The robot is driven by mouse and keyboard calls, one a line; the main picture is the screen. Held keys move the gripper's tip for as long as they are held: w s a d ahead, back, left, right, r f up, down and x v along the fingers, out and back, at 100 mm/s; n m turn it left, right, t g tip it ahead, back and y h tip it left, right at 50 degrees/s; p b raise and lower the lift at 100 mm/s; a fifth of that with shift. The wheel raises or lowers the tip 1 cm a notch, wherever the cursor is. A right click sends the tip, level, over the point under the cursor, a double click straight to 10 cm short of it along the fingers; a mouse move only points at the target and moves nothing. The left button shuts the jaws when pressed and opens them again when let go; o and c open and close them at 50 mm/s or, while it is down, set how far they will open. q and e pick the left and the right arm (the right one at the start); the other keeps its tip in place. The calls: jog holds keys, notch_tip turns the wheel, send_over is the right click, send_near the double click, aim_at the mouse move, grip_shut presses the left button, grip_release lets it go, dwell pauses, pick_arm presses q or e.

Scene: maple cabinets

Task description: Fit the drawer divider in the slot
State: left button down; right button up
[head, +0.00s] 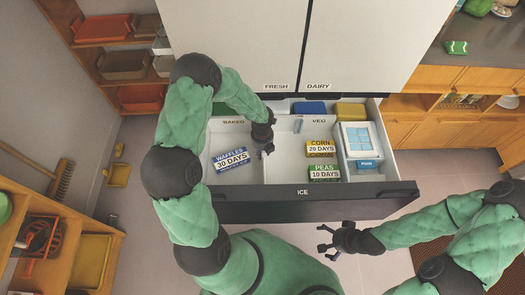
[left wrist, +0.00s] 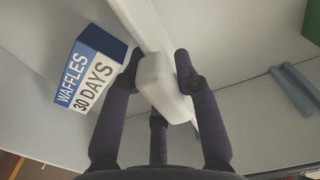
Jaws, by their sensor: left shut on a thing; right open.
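The drawer divider is a pale panel (left wrist: 140,28) with a thick white grip block; it shows in the left wrist view. My left gripper (head: 264,142) is inside the open freezer drawer (head: 300,207), and in the left wrist view its fingers (left wrist: 165,92) are closed around the block. Two parallel blue-grey strips (left wrist: 291,94), which look like the slot, stand to the right of the divider, apart from it. In the head view a small blue-grey mark (head: 297,126) shows at the drawer's back wall. My right gripper (head: 337,240) is open and empty in front of the drawer.
The waffles box (head: 231,160) lies left of the divider. The corn box (head: 321,149), peas box (head: 324,174) and a tray with a pale blue ice mould (head: 361,137) are at the right. Blue (head: 309,107) and yellow (head: 350,111) boxes sit at the back.

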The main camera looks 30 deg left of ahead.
pick_arm(q)
jog(key=shift+f, duration=0.2)
dwell(0.6)
jog(key=shift+f, duration=0.15)
dwell(0.9)
jog(key=c, duration=0.9)
grip_release()
jog(key=shift+o, duration=0.2)
notch_tip(320, 180, up, 12)
jog(key=shift+r, duration=0.1)
